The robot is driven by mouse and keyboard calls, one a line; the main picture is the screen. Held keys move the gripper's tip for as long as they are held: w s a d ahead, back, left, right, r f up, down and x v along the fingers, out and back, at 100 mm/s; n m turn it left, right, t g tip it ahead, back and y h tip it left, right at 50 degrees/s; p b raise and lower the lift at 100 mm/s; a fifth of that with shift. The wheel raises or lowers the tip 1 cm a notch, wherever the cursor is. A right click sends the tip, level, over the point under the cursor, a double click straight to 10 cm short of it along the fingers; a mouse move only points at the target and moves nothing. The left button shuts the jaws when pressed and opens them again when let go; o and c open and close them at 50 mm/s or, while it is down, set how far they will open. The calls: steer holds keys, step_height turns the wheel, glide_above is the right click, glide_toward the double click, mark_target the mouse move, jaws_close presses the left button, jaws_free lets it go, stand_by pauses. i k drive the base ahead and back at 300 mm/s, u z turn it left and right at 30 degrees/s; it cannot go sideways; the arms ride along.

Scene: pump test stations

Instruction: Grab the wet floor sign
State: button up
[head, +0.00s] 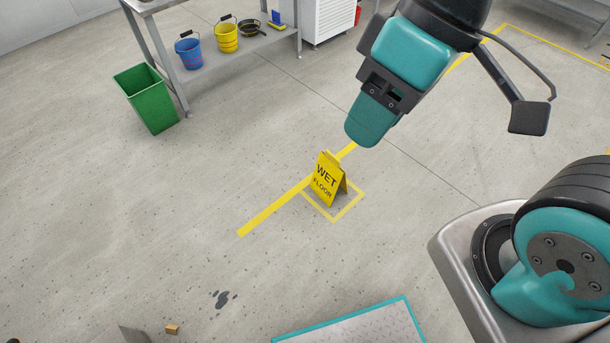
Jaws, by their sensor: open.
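The wet floor sign (327,180) is a small yellow A-frame board with dark "WET FLOOR" lettering.
A yellow floor line (273,209) runs diagonally past the sign. A green bin (146,98) stands beside a grey bench (245,45) holding blue and yellow buckets. A small brown block (172,329) and a dark stain (222,298) are at the lower left. The floor around the sign is clear.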

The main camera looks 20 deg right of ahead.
mark_target(328, 175)
steer(key=u, duration=0.6)
steer(key=i, duration=1.35)
steer(key=z, duration=0.45)
